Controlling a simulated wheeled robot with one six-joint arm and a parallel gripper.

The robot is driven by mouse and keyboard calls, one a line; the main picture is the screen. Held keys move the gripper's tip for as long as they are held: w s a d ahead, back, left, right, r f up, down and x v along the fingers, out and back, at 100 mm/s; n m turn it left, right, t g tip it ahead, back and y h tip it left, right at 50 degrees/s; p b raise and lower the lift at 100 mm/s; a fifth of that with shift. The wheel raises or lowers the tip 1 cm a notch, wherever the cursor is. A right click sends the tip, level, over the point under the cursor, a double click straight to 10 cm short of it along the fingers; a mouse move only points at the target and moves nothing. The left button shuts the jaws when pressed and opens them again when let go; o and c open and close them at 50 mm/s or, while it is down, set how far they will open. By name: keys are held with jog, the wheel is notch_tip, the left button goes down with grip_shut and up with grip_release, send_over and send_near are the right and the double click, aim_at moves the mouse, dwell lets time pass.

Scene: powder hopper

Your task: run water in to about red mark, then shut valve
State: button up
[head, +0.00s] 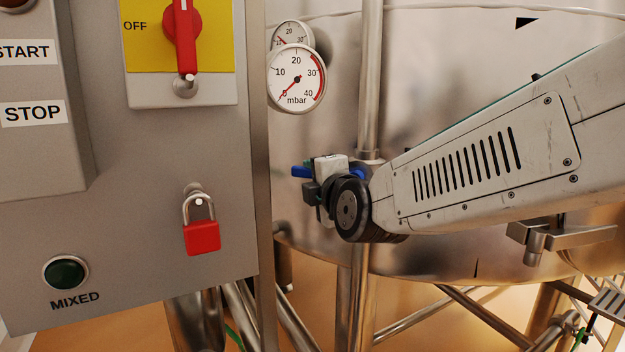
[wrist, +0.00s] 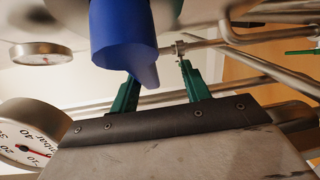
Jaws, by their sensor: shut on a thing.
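A blue valve handle (head: 301,171) sticks out to the left by the upright steel pipe (head: 369,80) in the head view. In the wrist view the blue handle (wrist: 124,32) is large and close, reaching down to my gripper (wrist: 158,68). My gripper's green fingers stand either side of the handle's tip and are shut on it. In the head view my wrist hides most of the gripper and the valve body. I see no water and no clear red level mark on the steel tank (head: 450,50).
A grey control panel (head: 110,220) fills the left, with a red switch (head: 183,35) and a red padlock (head: 202,237). A mbar gauge (head: 297,79), its red needle pointing lower left, sits just right of the panel edge. Steel frame tubes (head: 410,320) run below.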

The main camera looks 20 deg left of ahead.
jog(key=v, duration=0.6)
jog(key=shift+d, duration=0.15)
dwell(1.2)
